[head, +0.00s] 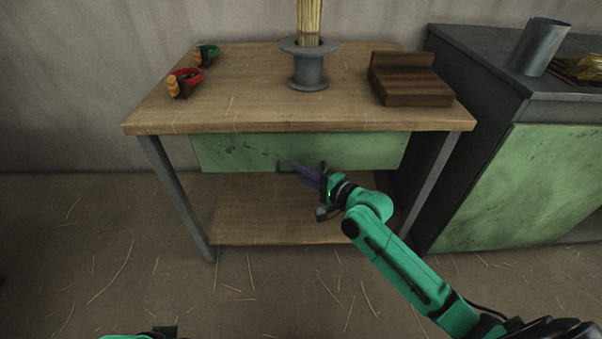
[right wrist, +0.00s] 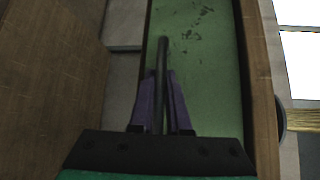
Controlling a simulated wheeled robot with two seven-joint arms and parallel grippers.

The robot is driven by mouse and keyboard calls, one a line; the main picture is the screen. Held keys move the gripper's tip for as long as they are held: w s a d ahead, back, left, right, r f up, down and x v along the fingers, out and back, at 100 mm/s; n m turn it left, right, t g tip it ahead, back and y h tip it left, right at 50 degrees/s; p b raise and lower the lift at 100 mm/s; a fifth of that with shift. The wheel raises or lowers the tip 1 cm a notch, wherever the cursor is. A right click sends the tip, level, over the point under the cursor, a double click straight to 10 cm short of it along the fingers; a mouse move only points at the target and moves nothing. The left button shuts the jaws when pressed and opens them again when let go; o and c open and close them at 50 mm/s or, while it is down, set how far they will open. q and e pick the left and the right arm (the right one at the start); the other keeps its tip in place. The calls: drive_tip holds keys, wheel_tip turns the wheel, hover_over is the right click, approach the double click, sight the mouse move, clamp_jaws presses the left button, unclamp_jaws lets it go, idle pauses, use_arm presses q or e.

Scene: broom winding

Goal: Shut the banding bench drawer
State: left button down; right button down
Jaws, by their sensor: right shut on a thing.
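The banding bench (head: 250,105) stands ahead with a wooden top. Its green drawer front (head: 235,153) sits under the top's front edge, with no open drawer box showing; I cannot tell whether a small gap remains. My right gripper (head: 300,170) is at the middle of the drawer front, its purple fingers shut on the dark drawer handle (head: 285,168). In the right wrist view the handle bar (right wrist: 162,60) runs between both fingers (right wrist: 160,105), in front of the green face (right wrist: 205,75). Of my left arm, only a small green and dark part shows at the bottom edge; its fingers are not seen.
A lower shelf (head: 260,215) lies below. A green-fronted cabinet (head: 515,185) stands at right.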

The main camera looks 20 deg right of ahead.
drive_tip(key=shift+d, duration=0.1)
drive_tip(key=c, duration=0.9)
unclamp_jaws()
use_arm(q)
drive_tip(key=shift+s+a+f+n+g+y+p, duration=0.15)
drive_tip(key=shift+s+a+f+g+y+p, duration=0.15)
drive_tip(key=shift+a+f+p, duration=0.3)
drive_tip(key=shift+s+a+f+n+g+y+p, duration=0.2)
drive_tip(key=shift+a+f+g+p, duration=0.25)
drive_tip(key=shift+p, duration=0.2)
use_arm(e)
drive_tip(key=v, duration=1.4)
drive_tip(key=shift+s, duration=0.2)
drive_tip(key=shift+d, duration=0.15)
